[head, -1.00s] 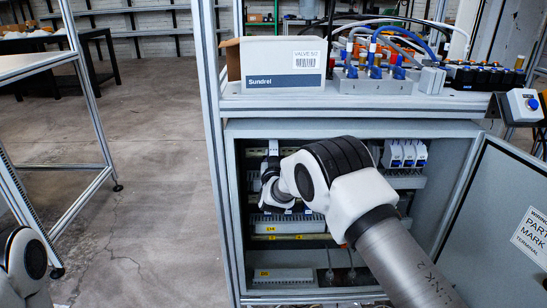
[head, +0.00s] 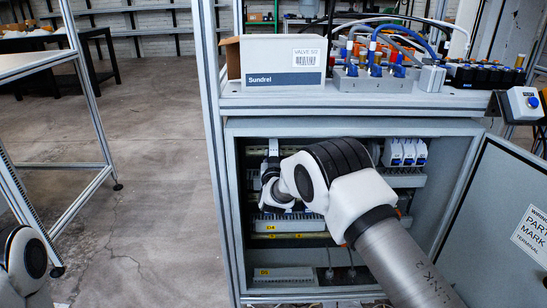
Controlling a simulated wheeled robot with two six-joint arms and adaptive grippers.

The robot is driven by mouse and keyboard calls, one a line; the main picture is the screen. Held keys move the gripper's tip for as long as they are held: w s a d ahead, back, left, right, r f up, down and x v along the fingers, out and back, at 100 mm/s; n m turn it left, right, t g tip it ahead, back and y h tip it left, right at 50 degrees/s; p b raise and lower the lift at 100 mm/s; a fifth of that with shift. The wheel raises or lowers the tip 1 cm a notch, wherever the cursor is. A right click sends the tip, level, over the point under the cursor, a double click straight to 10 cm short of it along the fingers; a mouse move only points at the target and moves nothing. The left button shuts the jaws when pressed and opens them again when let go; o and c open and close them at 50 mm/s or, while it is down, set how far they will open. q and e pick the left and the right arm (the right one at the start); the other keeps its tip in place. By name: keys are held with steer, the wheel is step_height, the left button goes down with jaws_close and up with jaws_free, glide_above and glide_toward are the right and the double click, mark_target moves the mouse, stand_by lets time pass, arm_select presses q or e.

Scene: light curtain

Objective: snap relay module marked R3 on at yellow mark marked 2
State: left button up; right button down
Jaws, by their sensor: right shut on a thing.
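My right arm reaches into the open grey cabinet (head: 462,160). Its gripper (head: 271,166) points up at the left part of the inside, in front of the upper rail, and is shut on a small relay module whose marking I cannot read. My own wrist hides much of the module and the rail behind it. Small yellow marks (head: 271,236) show on a strip below the gripper; their numbers are too small to read, so I cannot tell which is 2. Only part of my left arm shows at the bottom left; its gripper is out of view.
White-and-blue modules (head: 404,152) sit at the cabinet's upper right. The cabinet door (head: 500,220) stands open at the right. On the shelf above are a Sundrel box (head: 284,62) and a valve block with hoses (head: 372,75).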

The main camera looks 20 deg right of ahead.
steer(key=c, duration=1.7)
jaws_free()
jaws_close()
steer(key=shift+f, duration=0.1)
steer(key=o, duration=0.9)
jaws_free()
steer(key=shift+w, duration=0.15)
steer(key=shift+c, duration=0.2)
